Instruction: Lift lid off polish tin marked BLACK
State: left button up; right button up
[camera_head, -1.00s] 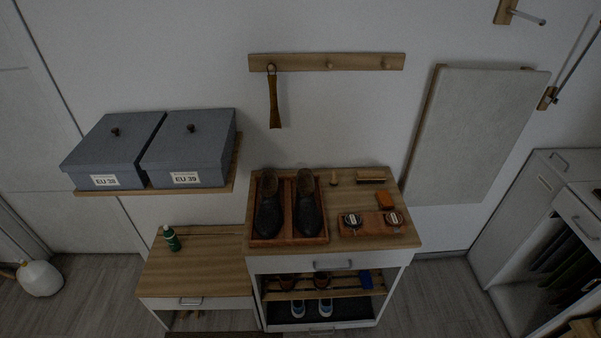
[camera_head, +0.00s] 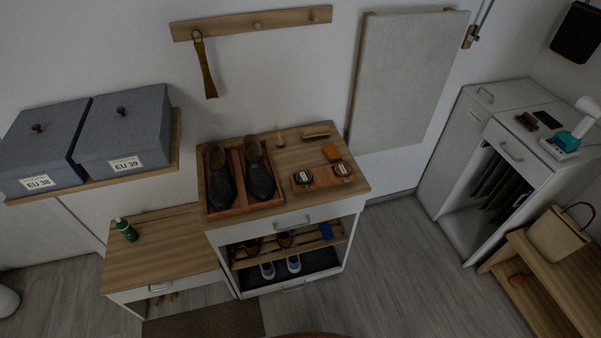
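Two small round polish tins sit side by side on a reddish-brown base on top of the white shoe cabinet (camera_head: 283,220). The left tin (camera_head: 302,178) has a dark top with a pale label. The right tin (camera_head: 343,170) has a browner top with a pale label. The lettering on both is too small to read, so I cannot tell which is marked BLACK. Both look lidded. Neither of my grippers is in view.
A tray (camera_head: 208,214) with dark shoes (camera_head: 259,177) stands left of the tins. A brush (camera_head: 316,132) and an orange block (camera_head: 331,152) lie behind them. A green bottle (camera_head: 127,230) stands on the lower bench (camera_head: 165,255). Floor in front is clear.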

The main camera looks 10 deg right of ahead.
aim_at(302, 178)
jog(key=u, duration=1.25)
jog(key=i, duration=1.2)
jog(key=z, duration=2.15)
